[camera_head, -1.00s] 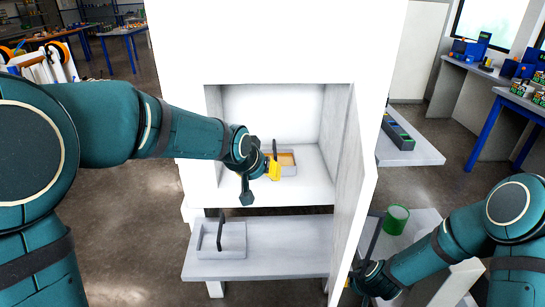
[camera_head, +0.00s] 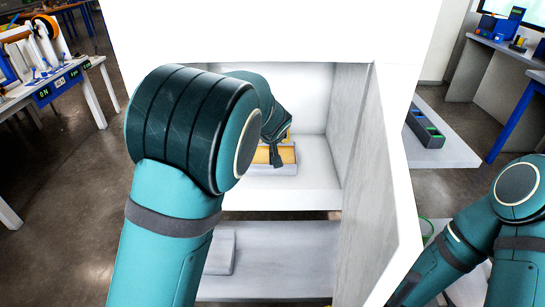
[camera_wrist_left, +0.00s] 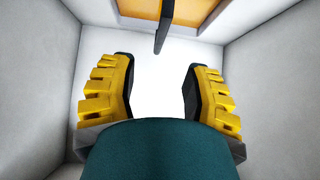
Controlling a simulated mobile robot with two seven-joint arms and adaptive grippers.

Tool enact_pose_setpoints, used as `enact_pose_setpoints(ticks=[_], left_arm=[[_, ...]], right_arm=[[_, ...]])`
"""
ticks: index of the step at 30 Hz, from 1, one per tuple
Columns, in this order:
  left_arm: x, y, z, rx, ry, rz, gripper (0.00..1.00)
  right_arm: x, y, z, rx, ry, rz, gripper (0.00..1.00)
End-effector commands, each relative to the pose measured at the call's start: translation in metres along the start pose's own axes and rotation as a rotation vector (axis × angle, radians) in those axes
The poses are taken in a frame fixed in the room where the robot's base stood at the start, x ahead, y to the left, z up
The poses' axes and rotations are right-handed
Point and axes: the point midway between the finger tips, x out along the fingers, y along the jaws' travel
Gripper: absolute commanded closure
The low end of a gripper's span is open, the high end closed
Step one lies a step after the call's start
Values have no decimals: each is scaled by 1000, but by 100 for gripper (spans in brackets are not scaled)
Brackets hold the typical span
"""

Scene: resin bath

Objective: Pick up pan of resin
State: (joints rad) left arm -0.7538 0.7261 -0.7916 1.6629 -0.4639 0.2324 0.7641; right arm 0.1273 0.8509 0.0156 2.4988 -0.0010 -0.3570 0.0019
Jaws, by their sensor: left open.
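The pan of resin (camera_head: 287,168) sits inside the white cabinet's open compartment. It is a pale grey tray with amber resin, partly hidden behind my left arm in the head view. In the left wrist view, the pan (camera_wrist_left: 217,14) is at the top edge, with its dark upright handle (camera_wrist_left: 164,28) pointing down the picture. My left gripper (camera_wrist_left: 160,72) has its yellow fingers spread apart with nothing between them. The handle is ahead of the fingers, apart from them. My right arm is at the lower right of the head view; its gripper is out of sight.
The compartment side walls (camera_head: 347,115) stand close on both sides. The cabinet's open door (camera_head: 385,200) is to the right. Below, a grey shelf (camera_head: 290,255) carries another pale tray (camera_head: 220,253), partly hidden by my arm. Another bench (camera_head: 450,150) stands at the right.

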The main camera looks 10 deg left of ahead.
Motion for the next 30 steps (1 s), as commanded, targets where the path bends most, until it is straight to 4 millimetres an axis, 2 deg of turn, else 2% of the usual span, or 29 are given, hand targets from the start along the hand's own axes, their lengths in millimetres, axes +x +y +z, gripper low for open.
enact_pose_setpoints(ticks=[1,6,16,24,30], left_arm=[[12,-2,1,-1,-2,-3,52],[42,-1,1,0,-1,-1,52],[67,-1,-1,0,-1,0,52],[104,-1,-6,0,-1,1,52],[110,-1,-6,1,-1,1,52]], right_arm=[[2,1,0,0,1,0,53],[4,2,-1,-1,3,1,53],[7,2,-2,-1,5,1,53],[11,4,-2,-2,7,1,53],[11,4,-2,-2,8,1,53]])
